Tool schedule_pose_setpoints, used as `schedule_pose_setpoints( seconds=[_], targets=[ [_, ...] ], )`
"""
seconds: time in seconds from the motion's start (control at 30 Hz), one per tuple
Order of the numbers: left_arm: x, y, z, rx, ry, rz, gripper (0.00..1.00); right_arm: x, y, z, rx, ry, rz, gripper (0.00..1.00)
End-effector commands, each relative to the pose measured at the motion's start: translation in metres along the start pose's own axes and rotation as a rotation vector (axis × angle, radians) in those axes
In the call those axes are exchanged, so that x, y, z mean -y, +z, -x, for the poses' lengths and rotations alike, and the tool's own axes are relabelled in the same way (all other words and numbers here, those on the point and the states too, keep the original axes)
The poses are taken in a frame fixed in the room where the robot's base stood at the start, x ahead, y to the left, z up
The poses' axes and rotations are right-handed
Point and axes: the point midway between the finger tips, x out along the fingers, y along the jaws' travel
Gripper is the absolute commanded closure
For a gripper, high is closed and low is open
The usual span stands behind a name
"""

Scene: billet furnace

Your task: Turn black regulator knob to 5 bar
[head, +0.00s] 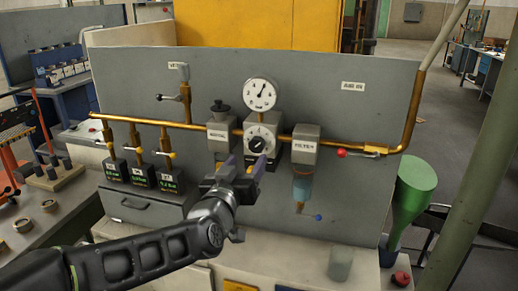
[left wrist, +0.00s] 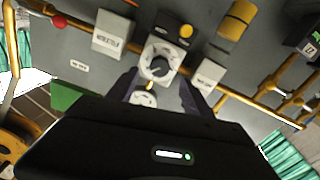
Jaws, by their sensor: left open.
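The black regulator knob (head: 257,145) sits on a white dial plate on the grey regulator body, in the middle of the wall panel. A round white gauge (head: 260,95) stands above it; its numbers are too small to read. My left gripper (head: 244,166) is open and empty, just in front of and below the knob. In the left wrist view, which is turned over, the knob (left wrist: 160,67) appears beyond and between the two dark fingers (left wrist: 158,88). The fingers appear apart from the knob. My right gripper is not in view.
A brass pipe (head: 330,144) crosses the panel. The filter (head: 304,148) is right of the regulator and another grey unit (head: 220,132) is left. A red-knobbed valve lever (head: 342,153) sticks out at right. Several labelled valve blocks (head: 143,172) stand at lower left.

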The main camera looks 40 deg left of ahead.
Motion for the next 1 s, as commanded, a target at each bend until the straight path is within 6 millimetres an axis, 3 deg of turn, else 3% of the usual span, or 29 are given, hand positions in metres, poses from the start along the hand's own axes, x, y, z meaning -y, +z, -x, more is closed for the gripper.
schedule_pose_setpoints(
  seconds=[0.27,0.7,1.0],
  targets=[
    [-0.001,0.000,-0.017,0.002,0.001,0.002,0.41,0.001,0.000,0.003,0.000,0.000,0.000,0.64],
    [-0.001,0.000,-0.074,0.001,0.001,0.000,0.41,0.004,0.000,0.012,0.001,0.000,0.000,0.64],
    [0.000,0.000,-0.078,0.001,0.001,0.000,0.41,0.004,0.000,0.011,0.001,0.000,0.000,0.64]
  ],
)
